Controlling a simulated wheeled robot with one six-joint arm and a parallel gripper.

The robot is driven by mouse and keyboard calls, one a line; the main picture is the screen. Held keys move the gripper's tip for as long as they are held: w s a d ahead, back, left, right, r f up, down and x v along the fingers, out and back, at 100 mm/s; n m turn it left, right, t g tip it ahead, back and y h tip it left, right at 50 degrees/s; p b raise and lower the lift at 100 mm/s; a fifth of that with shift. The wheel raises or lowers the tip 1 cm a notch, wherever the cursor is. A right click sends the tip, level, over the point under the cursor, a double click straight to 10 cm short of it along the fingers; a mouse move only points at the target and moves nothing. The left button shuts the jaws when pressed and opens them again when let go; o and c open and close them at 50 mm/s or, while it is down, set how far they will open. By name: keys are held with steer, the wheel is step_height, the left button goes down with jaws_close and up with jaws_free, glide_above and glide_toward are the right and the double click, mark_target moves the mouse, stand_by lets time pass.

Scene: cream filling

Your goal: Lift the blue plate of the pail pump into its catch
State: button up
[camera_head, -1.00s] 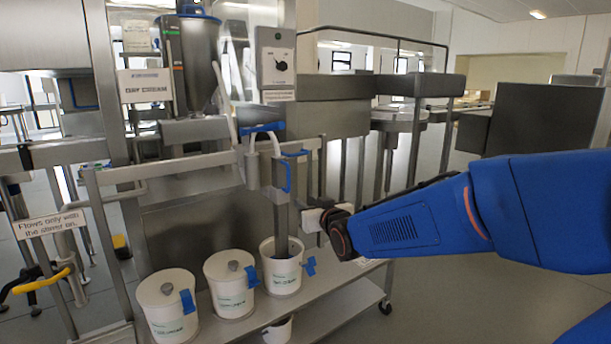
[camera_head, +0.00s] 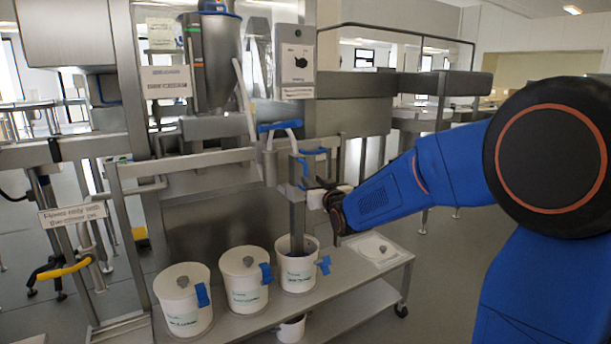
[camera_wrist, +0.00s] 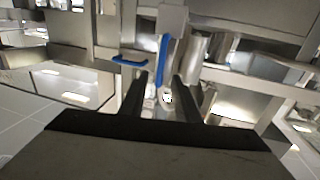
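The pail pump's metal column (camera_head: 297,215) stands in the open right-hand white pail (camera_head: 299,272). Blue parts show at the pump's top: a horizontal handle-like piece (camera_head: 280,126) and a lower bracket (camera_head: 316,154). I cannot tell for sure which is the blue plate. My gripper (camera_head: 306,187) is beside the column, below the lower bracket. In the wrist view its two dark fingers (camera_wrist: 161,90) are apart. An upright blue strip (camera_wrist: 163,58) shows between and beyond them, with a blue loop (camera_wrist: 130,60) to its left. Contact is not visible.
Two lidded white pails (camera_head: 245,280) (camera_head: 184,300) stand left on the steel shelf (camera_head: 345,290). A rail (camera_head: 190,160) runs behind the pails, and a hopper (camera_head: 210,60) stands above. A control box (camera_head: 297,60) is above the pump.

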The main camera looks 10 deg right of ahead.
mark_target(306, 174)
steer(key=w, duration=0.5)
steer(key=w+a, duration=0.1)
steer(key=w, duration=0.2)
jaws_close()
